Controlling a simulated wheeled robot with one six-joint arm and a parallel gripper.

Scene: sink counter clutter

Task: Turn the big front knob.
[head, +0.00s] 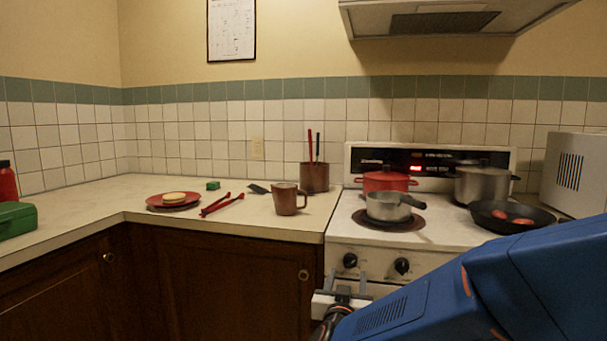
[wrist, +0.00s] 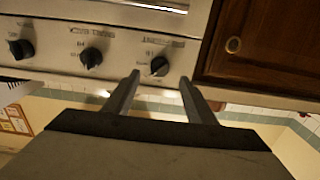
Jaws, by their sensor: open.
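The stove's front panel (head: 377,262) carries several dark round knobs. In the head view, the left knob (head: 350,260) and a second knob (head: 402,266) show; my arm hides the panel farther right. In the wrist view, that left knob (wrist: 159,66) is at the right, the second knob (wrist: 91,56) is in the middle, and a third knob (wrist: 20,48) is at the left. They look alike in size. My gripper (wrist: 160,78) is open and empty, its fingertips to either side of the nearest knob and just short of it. The gripper (head: 347,281) is also low before the panel in the head view.
A grey saucepan (head: 384,206), red pot (head: 386,181), steel pot (head: 482,184) and black skillet (head: 490,216) stand on the stove. A brown mug (head: 287,200) is near the counter's edge. A wooden cabinet (wrist: 262,50) adjoins the stove. Space before the cabinets is clear.

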